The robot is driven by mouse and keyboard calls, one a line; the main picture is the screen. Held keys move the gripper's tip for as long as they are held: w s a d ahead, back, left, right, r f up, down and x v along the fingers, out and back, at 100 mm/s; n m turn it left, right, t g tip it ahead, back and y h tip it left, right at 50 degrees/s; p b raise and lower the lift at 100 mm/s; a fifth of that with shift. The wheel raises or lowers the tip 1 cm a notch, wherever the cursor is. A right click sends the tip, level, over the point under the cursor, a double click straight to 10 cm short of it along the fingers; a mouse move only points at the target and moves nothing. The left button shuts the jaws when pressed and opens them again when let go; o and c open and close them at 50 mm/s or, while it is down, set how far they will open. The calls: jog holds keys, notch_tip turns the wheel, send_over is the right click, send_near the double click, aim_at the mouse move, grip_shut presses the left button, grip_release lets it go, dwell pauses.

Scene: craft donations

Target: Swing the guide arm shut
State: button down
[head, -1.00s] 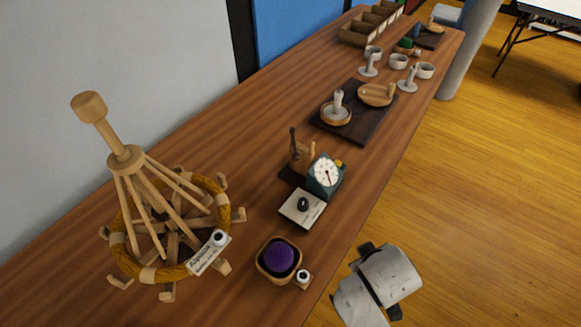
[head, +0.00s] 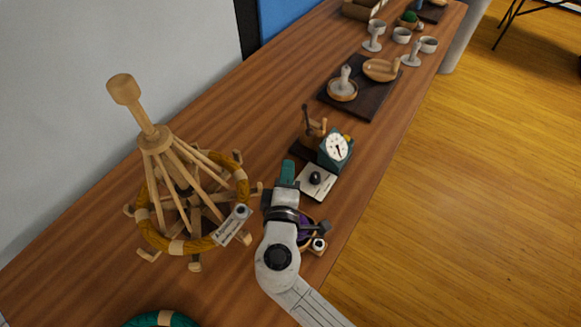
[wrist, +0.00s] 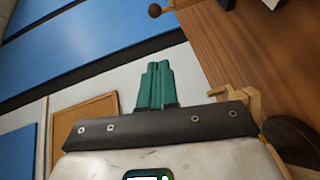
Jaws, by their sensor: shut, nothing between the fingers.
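A dark upright arm with a knob (head: 306,117), which looks like the guide arm, stands on a dark base beside a teal box with a white dial (head: 335,148). A wooden peg is next to it. I cannot tell how far the arm is swung. A dark round knob on a rod (wrist: 154,10) at the top of the wrist view may be part of it. My gripper (head: 288,168) has teal fingers, shut and empty, just in front of the base and left of the white plate (head: 317,182), apart from the arm. The fingers show in the wrist view (wrist: 158,68).
A wooden swift with a yellow yarn ring (head: 180,247) and a label card (head: 232,225) stands close left. My arm mostly hides a bowl with purple yarn (head: 306,232). A dark board (head: 365,108) with wooden dishes and several white cups lie farther back. A teal ring (head: 160,320) shows at the bottom.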

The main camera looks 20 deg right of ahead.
jog(key=w+d+f+p, duration=0.1)
jog(key=w+d+p, duration=0.1)
jog(key=w+d, duration=0.4)
jog(key=shift+f+x, duration=0.25)
jog(key=shift+x, duration=0.8)
jog(key=shift+s, duration=0.1)
